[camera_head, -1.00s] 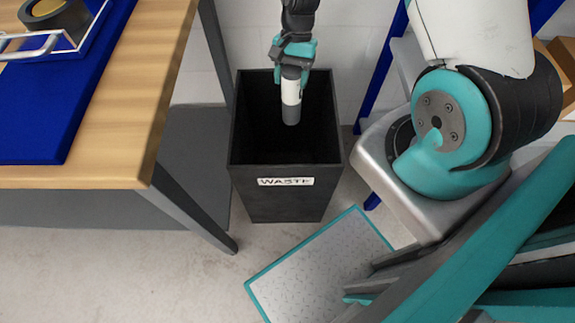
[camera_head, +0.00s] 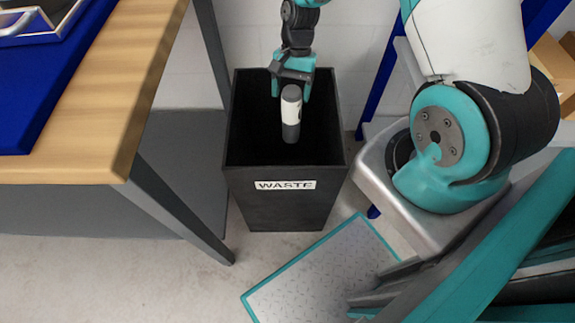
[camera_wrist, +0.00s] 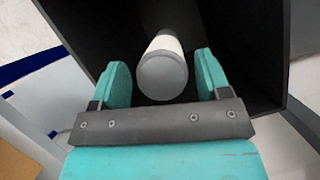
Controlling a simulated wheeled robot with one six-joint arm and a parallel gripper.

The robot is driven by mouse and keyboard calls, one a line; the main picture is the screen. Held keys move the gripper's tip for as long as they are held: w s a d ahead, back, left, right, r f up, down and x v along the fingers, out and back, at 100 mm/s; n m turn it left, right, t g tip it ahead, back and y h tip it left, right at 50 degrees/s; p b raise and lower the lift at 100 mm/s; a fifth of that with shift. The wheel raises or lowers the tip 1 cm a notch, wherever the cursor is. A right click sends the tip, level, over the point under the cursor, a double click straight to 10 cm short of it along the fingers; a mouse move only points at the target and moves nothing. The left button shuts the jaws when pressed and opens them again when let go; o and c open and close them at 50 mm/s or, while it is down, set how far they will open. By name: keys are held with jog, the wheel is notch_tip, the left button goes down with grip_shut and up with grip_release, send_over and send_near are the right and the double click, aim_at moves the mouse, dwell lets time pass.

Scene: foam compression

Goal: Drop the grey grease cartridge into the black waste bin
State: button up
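The grease cartridge (camera_head: 291,112) is grey at its ends with a white band. It hangs roughly upright in the mouth of the black waste bin (camera_head: 284,206), which bears a WASTE label. My gripper (camera_head: 291,88) is above the bin with its fingers spread. In the wrist view, the cartridge (camera_wrist: 162,72) shows end-on beyond my gripper (camera_wrist: 161,82), with a clear gap to each teal finger. Nothing visibly supports the cartridge. The bin's dark inner walls surround it in the wrist view, and the bin's floor is too dark to make out.
A wooden-topped table (camera_head: 110,130) with a blue mat (camera_head: 50,90) stands left of the bin. A metal plate with teal edging (camera_head: 325,272) lies in front of it. Cardboard boxes (camera_head: 555,65) sit on a shelf at the right.

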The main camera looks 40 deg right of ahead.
jog(key=shift+o, duration=0.9)
jog(key=p+v, duration=0.2)
jog(key=v, duration=1.5)
jog(key=shift+r, duration=0.2)
jog(key=s+a+r+n+t, duration=0.1)
jog(key=s+a+r+n, duration=0.3)
jog(key=a+r, duration=0.25)
jog(key=s+a+r+n+t, duration=0.1)
jog(key=s+a+r+n, duration=0.4)
jog(key=a, duration=0.3)
jog(key=s+a+r+n+t, duration=0.1)
jog(key=s+a+r+n, duration=0.2)
jog(key=s, duration=0.4)
jog(key=s+a+n, duration=0.4)
jog(key=s, duration=0.2)
notch_tip(320, 180, up, 13)
jog(key=s+p, duration=0.1)
jog(key=p, duration=1.1)
jog(key=shift+f+n+y+p, duration=0.2)
jog(key=shift+n+y+p, duration=0.2)
